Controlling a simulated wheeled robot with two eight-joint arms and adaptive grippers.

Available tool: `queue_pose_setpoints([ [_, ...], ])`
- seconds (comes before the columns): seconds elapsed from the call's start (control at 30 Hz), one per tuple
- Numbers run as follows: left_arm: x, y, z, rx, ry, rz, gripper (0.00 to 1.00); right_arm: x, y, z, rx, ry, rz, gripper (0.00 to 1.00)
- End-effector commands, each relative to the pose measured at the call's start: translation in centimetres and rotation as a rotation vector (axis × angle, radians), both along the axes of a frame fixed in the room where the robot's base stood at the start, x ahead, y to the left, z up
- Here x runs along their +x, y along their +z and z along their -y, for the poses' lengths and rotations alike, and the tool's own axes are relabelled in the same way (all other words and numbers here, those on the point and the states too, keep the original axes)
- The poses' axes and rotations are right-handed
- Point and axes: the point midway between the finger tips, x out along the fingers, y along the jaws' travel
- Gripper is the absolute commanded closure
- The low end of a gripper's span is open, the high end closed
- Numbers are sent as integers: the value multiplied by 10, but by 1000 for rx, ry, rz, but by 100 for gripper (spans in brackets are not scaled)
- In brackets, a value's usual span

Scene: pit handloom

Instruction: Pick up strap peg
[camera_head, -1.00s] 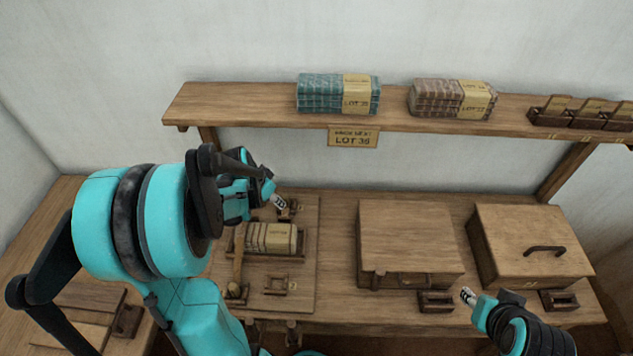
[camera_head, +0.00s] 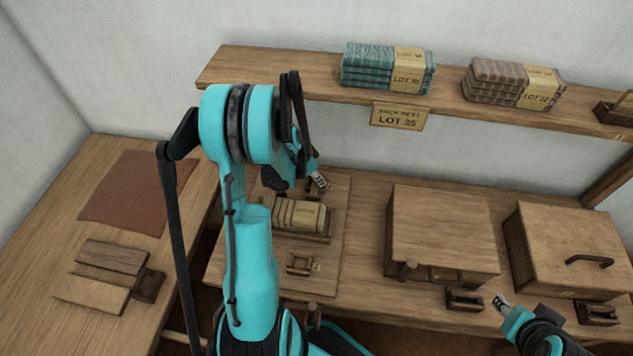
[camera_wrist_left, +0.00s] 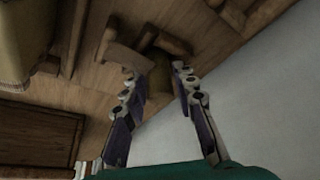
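I cannot pick out the strap peg for certain. In the left wrist view a rounded wooden piece (camera_wrist_left: 152,62) lies just beyond my left fingertips, among wooden blocks, and could be it. My left gripper (camera_wrist_left: 158,74) is open there, with a clear gap between its fingers and nothing visibly held. In the head view my left gripper (camera_head: 318,182) is over the back of the wooden board (camera_head: 335,250), partly hidden by my arm. My right gripper (camera_head: 499,302) is near the table's front, beside a small wooden holder (camera_head: 464,299); its finger gap is too small to read.
A labelled cloth bundle (camera_head: 299,214) sits in a tray on the board, near my left arm. A shelf (camera_head: 290,88) with folded stacks runs above. Two wooden boxes (camera_head: 440,225) (camera_head: 560,240) stand to the right. A brown sheet (camera_head: 125,190) lies on the left table.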

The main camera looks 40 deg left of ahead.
Motion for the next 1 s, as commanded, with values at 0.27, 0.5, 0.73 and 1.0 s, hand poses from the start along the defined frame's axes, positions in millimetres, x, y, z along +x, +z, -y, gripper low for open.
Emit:
queue_pose_setpoints([
  [0.27, 0, 1, 0, 0, 0, 0, 96, 0, 1, 0, 0, 0, 0, 60],
  [0.5, 0, 1, 0, 0, 0, 0, 98, 0, 1, 0, 0, 0, 0, 60],
  [0.73, 0, 7, 0, 0, 0, 0, 98, 0, 4, 0, 0, 0, 0, 60],
  [1.0, 0, 42, 0, 0, 0, 0, 98, 0, 21, 0, 0, 0, 0, 60],
])
